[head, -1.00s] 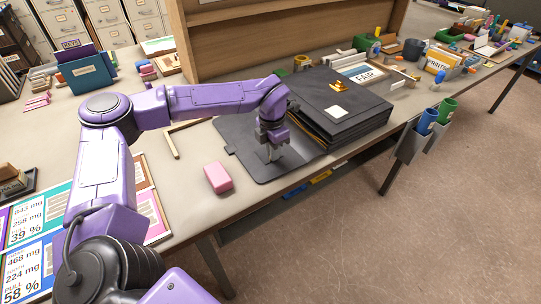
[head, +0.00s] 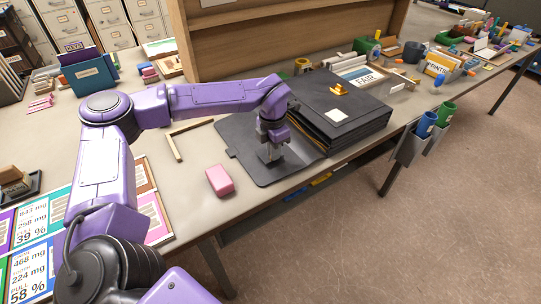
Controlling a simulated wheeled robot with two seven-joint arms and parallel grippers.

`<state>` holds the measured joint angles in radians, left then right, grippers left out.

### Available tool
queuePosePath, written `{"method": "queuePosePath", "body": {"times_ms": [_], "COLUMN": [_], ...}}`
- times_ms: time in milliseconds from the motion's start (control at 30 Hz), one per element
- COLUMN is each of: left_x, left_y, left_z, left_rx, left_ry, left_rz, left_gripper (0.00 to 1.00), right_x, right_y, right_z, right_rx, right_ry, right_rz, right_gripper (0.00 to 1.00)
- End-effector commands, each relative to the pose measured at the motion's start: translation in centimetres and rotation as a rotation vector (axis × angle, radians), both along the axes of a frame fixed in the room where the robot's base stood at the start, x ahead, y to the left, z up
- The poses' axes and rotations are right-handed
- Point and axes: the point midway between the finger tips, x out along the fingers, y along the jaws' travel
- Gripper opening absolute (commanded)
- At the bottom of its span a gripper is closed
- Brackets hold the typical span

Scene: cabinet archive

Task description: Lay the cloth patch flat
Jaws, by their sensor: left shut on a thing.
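My left gripper (head: 269,156) points down over the dark flat flap (head: 240,135) of a black folder, close to its surface. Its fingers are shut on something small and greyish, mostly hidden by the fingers. I cannot tell for sure that this is the cloth patch. The thick black folder (head: 365,132) lies to the right of the gripper. A pale square (head: 337,117) and a small gold object (head: 339,88) lie on its top. My right gripper is out of view.
A pink block (head: 220,180) lies on the table left of the flap, close to the front edge. A thin wooden strip (head: 174,147) lies behind it. A wooden hutch (head: 280,40) stands at the back. Blue and green cups (head: 427,124) hang at the front edge.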

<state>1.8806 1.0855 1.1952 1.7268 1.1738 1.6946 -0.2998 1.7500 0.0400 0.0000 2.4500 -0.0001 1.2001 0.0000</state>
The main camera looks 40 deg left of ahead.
Motion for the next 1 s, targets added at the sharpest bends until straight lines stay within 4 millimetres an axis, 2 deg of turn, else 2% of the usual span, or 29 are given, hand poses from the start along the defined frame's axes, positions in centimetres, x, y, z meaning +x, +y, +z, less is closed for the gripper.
{"method": "queuePosePath", "body": {"times_ms": [33,500,833,933,1000], "left_x": [0.0,0.0,0.0,-0.1,-0.2], "left_y": [0.0,0.0,-0.1,-0.7,-1.6], "left_z": [0.7,3.3,3.2,3.0,2.7], "left_rx": [0.000,0.000,0.000,0.004,0.009], "left_ry": [-0.001,0.000,0.000,0.000,0.000], "left_rz": [0.000,0.000,-0.013,-0.125,-0.290], "left_gripper": [0.00,0.00,0.00,0.00,0.00], "right_x": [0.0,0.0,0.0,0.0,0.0], "right_y": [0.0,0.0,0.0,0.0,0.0], "right_z": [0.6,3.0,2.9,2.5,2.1], "right_rx": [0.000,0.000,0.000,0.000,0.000], "right_ry": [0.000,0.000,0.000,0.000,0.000], "right_rz": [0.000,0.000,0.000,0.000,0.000], "right_gripper": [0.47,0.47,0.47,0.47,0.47]}}
